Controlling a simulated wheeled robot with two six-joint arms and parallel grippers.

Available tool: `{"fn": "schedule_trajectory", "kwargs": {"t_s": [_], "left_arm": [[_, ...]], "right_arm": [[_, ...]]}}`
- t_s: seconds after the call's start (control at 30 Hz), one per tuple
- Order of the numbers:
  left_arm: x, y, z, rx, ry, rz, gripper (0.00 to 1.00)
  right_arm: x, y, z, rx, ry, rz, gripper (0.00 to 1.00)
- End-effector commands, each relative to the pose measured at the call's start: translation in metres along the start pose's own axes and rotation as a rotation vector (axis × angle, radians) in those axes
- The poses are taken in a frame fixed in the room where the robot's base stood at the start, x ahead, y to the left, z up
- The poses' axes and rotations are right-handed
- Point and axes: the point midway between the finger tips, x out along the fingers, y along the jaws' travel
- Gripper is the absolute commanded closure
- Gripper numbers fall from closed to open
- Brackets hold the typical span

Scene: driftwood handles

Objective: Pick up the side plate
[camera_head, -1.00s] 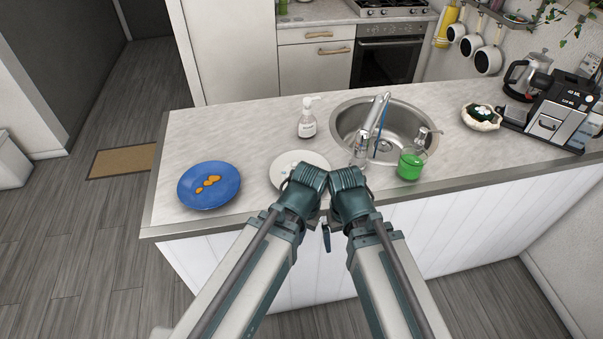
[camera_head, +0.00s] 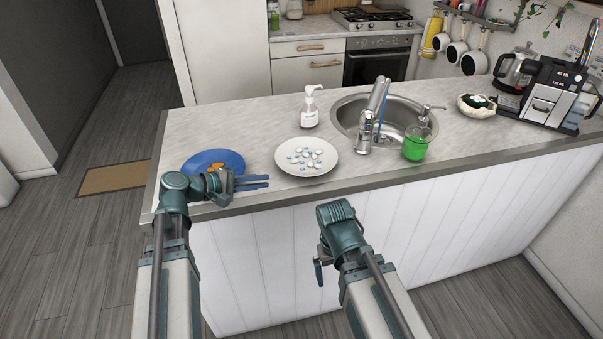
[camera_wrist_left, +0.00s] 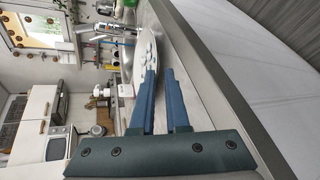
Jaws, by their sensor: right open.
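Two plates lie on the counter. A white plate (camera_head: 287,160) with several small blue and white pieces or markings lies in front of the soap bottle. A blue plate (camera_head: 205,160) with an orange pattern is at the left, partly hidden by my left arm. My left gripper (camera_head: 268,182) is open and empty, pointing right, at the counter's front edge, left of the white plate and apart from it. In the left wrist view the white plate (camera_wrist_left: 149,42) shows beyond the fingertips (camera_wrist_left: 159,71). My right gripper (camera_head: 319,272) is open, in front of the counter and below its top.
A white pump bottle (camera_head: 309,108), the sink faucet (camera_head: 368,125) and a green soap bottle (camera_head: 416,140) stand behind and right of the white plate. A coffee machine (camera_head: 548,95) is at the far right. The counter's front right is clear.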

Motion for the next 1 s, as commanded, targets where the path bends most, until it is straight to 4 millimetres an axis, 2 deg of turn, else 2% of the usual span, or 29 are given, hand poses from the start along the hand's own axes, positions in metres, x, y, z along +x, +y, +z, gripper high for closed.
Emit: {"fn": "schedule_trajectory", "kwargs": {"t_s": [0.07,0.23,0.37,0.6,0.7,1.0], "left_arm": [[-0.005,0.003,-0.007,-0.023,0.008,0.033,0.87],[-0.004,0.005,-0.007,-0.03,0.008,0.043,0.87],[0.015,0.004,-0.008,-0.027,0.005,0.041,0.87],[0.06,0.006,-0.008,-0.026,0.004,0.04,0.87],[0.072,0.007,-0.008,-0.026,0.005,0.04,0.87],[0.081,0.009,-0.007,-0.027,0.008,0.04,0.87]], "right_arm": [[0.003,0.0,0.0,0.0,0.0,0.0,0.0],[0.004,0.0,0.0,0.0,0.0,0.0,0.0],[0.011,-0.001,-0.001,0.0,0.0,0.0,0.0],[0.026,-0.002,-0.002,0.0,0.0,0.0,0.0],[0.029,-0.003,-0.002,0.0,0.0,0.0,0.0],[0.03,-0.003,-0.002,0.0,0.0,0.0,0.0]]}}
